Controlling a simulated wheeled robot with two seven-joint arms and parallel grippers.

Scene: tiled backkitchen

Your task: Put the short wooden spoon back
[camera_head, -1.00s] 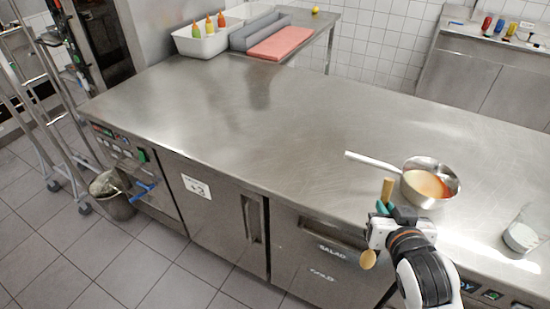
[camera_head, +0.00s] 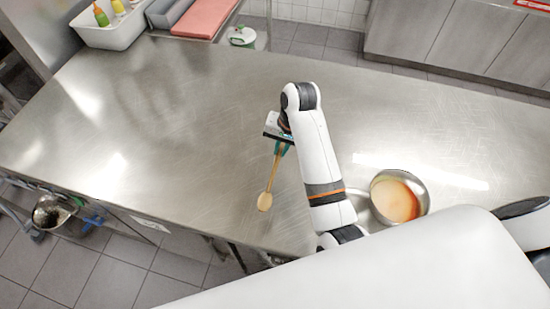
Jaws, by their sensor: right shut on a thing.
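The short wooden spoon (camera_head: 264,201) is in my right gripper (camera_head: 280,146), over the middle of the steel counter. The gripper is shut on the spoon's handle. The round bowl end hangs toward the front edge, and the grip hides the upper part of the handle. I cannot tell how high the spoon is above the counter. My left gripper is not in view.
A saucepan (camera_head: 426,192) with orange-red contents stands right of my right forearm, its handle partly hidden. A white bin with bottles (camera_head: 113,36) and a red board (camera_head: 205,18) are at the back left. The counter's left part (camera_head: 150,120) is clear.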

